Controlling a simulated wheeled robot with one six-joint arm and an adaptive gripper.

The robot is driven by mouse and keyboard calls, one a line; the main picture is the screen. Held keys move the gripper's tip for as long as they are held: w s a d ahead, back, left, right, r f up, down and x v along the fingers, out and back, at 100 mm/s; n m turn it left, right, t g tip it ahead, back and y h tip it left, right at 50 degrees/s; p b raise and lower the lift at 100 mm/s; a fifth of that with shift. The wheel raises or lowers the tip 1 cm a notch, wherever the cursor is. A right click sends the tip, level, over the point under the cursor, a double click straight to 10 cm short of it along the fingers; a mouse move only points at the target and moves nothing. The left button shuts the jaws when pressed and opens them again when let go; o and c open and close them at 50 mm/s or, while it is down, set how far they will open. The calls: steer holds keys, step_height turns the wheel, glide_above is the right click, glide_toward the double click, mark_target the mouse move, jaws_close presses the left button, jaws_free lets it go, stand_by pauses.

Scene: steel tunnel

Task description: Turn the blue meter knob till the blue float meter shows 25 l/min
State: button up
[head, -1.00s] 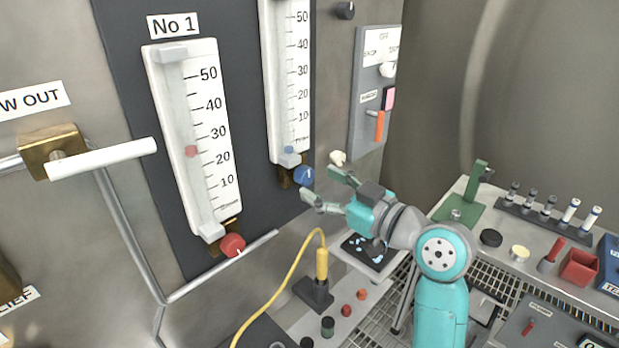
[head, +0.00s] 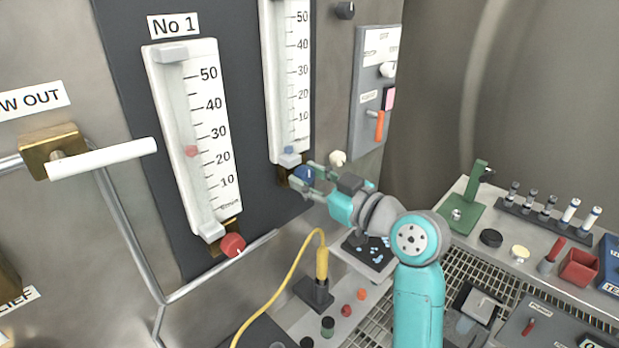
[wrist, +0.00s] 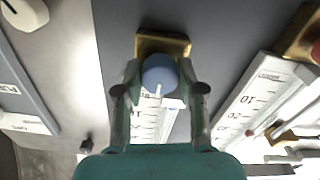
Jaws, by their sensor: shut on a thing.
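The blue meter knob (head: 303,175) sits at the foot of the blue float meter (head: 291,80), on a brass block. My gripper (head: 307,178) reaches it from the right, its fingers closed on either side of the knob. In the wrist view the blue knob (wrist: 159,74) lies between the two fingertips (wrist: 159,80), with a white pointer mark on its face. The blue float (head: 289,150) sits at the very bottom of the scale, below the 10 mark. The scale's top shows 50.
The No 1 meter (head: 193,135) with a red float and red knob (head: 232,245) stands to the left. A cream knob (head: 338,158) is close to my gripper's right. A yellow cable (head: 285,282) and a bench with several small items lie below.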

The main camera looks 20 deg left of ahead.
steer(key=shift+m, duration=0.3)
steer(key=m, duration=0.3)
steer(key=shift+m, duration=2)
steer(key=o, duration=1.1)
steer(key=shift+o, duration=0.2)
steer(key=shift+d, duration=0.1)
steer(key=v, duration=1.1)
steer(key=shift+s+d, duration=0.2)
steer(key=shift+d, duration=0.15)
steer(key=shift+f, duration=0.1)
